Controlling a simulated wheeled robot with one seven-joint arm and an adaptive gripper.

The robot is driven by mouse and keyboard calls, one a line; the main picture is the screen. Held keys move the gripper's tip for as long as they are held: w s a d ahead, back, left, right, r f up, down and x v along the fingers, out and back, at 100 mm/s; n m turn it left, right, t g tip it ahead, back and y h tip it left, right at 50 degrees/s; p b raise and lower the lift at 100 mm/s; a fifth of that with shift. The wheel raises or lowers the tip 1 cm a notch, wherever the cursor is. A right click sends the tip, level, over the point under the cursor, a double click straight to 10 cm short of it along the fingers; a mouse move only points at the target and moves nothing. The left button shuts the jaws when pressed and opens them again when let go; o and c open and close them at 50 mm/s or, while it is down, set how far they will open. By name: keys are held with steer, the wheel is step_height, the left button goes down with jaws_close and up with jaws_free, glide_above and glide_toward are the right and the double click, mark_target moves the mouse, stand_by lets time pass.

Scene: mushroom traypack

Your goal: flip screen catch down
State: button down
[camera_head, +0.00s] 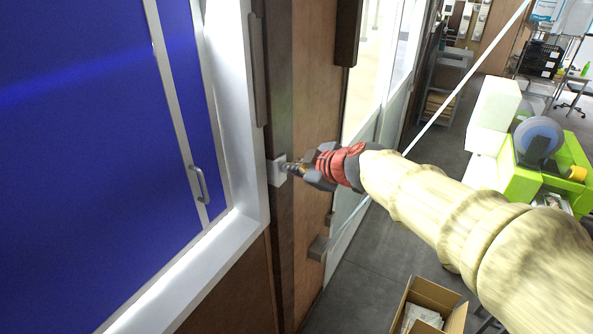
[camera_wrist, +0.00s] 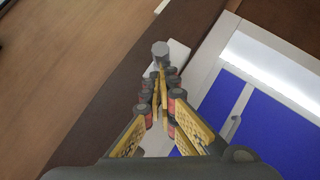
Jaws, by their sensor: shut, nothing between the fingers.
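The catch is a small pale plate (camera_head: 277,172) on the dark wooden post beside the blue-paned window. It also shows in the wrist view (camera_wrist: 179,53), with a grey round-ended piece (camera_wrist: 160,48) standing out from it. My gripper (camera_head: 291,168) reaches in from the right, its tips at the catch. In the wrist view my gripper (camera_wrist: 160,82) has its fingertips together just below the grey piece, with nothing seen between them. Whether they touch the catch I cannot tell. The fingers hide part of the plate.
The blue screen (camera_head: 95,150) has a white frame and a grey handle (camera_head: 199,184). A dark bracket (camera_head: 319,248) juts from the post lower down. A cardboard box (camera_head: 432,298) stands on the floor below my arm. A green and white machine (camera_head: 545,160) is at the right.

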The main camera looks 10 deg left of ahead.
steer(key=shift+d+f+y+b, duration=0.2)
steer(key=shift+f+y+b, duration=0.25)
steer(key=shift+b, duration=3.45)
steer(key=f+t+y+b, duration=0.1)
steer(key=b, duration=0.7)
steer(key=shift+s+d+m, duration=0.1)
steer(key=shift+d+m, duration=0.05)
steer(key=shift+m, duration=0.15)
steer(key=b, duration=0.5)
steer(key=t+y+b, duration=0.1)
steer(key=b, duration=0.4)
steer(key=shift+s+d+f+m, duration=0.1)
steer(key=shift+d+f+m, duration=0.1)
steer(key=shift+f+m, duration=0.15)
steer(key=b, duration=0.3)
steer(key=shift+f, duration=0.2)
steer(key=b, duration=0.3)
steer(key=shift+d+f, duration=0.1)
steer(key=shift+f, duration=0.2)
steer(key=f+b, duration=0.1)
steer(key=b, duration=0.5)
steer(key=shift+f, duration=0.4)
steer(key=shift+r, duration=0.1)
